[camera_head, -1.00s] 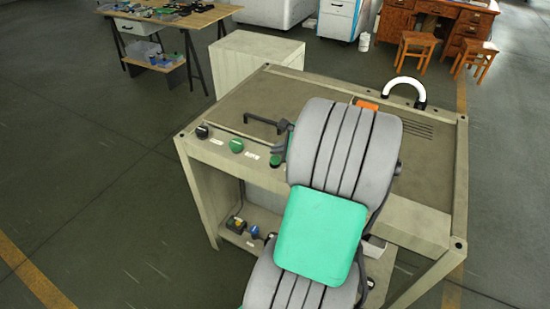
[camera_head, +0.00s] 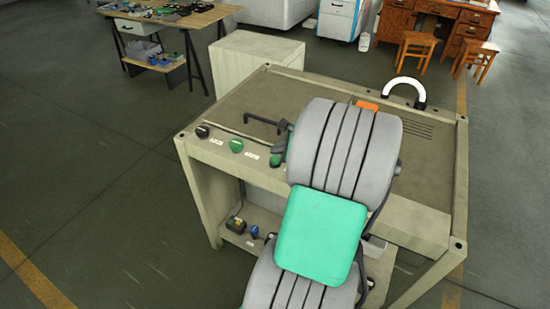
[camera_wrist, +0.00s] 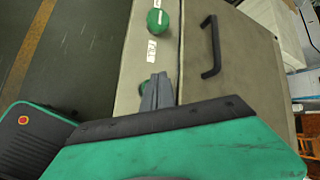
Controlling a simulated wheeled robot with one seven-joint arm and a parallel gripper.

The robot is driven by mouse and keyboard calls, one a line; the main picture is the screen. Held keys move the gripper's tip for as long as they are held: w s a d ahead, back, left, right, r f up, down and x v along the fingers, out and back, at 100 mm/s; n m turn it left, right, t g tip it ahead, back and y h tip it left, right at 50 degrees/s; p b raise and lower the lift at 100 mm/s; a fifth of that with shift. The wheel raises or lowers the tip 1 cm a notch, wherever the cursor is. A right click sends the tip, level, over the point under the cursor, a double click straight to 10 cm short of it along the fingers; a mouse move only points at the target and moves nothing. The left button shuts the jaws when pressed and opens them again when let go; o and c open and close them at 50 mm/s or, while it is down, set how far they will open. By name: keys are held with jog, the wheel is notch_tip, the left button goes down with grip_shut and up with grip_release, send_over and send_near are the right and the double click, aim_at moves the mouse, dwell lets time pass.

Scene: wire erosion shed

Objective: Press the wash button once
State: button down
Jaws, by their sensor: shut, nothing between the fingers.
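A row of controls sits along the left front edge of the machine top: a black knob (camera_head: 202,131), a green button (camera_head: 236,145) and a second green button (camera_head: 275,161). Small white labels lie beside them, too small to read, so I cannot tell which is the wash button. My gripper (camera_head: 277,152) is shut and empty, with its grey fingertips right at the second green button. In the wrist view, the fingers (camera_wrist: 155,92) partly cover that button (camera_wrist: 144,87); contact cannot be told. The other green button (camera_wrist: 157,19) is clear of them.
A black bar handle (camera_head: 262,123) stands on the machine top (camera_head: 270,95) close beside my gripper. A white curved handle (camera_head: 405,85) is at the back right. Below, a shelf holds small items (camera_head: 236,224). The floor to the left is clear.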

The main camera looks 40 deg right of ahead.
aim_at(277, 160)
jog(key=shift+f, duration=0.1)
jog(key=shift+f, duration=0.3)
jog(key=shift+f, duration=0.55)
dwell(0.7)
jog(key=shift+r+p, duration=0.95)
notch_tip(277, 160, up, 5)
jog(key=p, duration=0.5)
jog(key=shift+r, duration=0.1)
